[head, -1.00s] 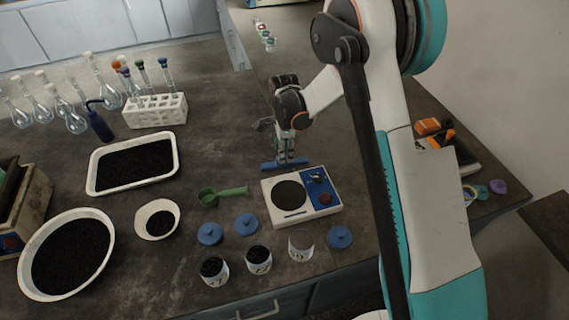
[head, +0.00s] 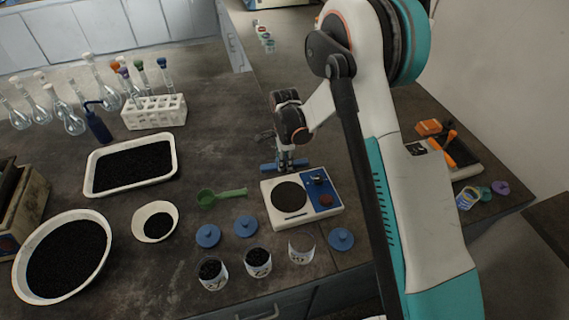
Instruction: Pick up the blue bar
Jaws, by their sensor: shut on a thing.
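The blue bar (head: 269,167) is a short, flat blue piece just behind the white and blue scale, in the middle of the head view. My gripper (head: 285,163) points down at it and is shut on it near its middle. The bar's ends stick out on both sides of the fingers. Whether the bar touches the bench or hangs just above it, I cannot tell.
The scale (head: 289,219) stands right in front of the bar. A green scoop (head: 222,197) lies to its left. Blue lids (head: 341,239) and small jars (head: 257,262) stand in front. A white tray (head: 173,166) of black grains and a tube rack (head: 154,113) are left.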

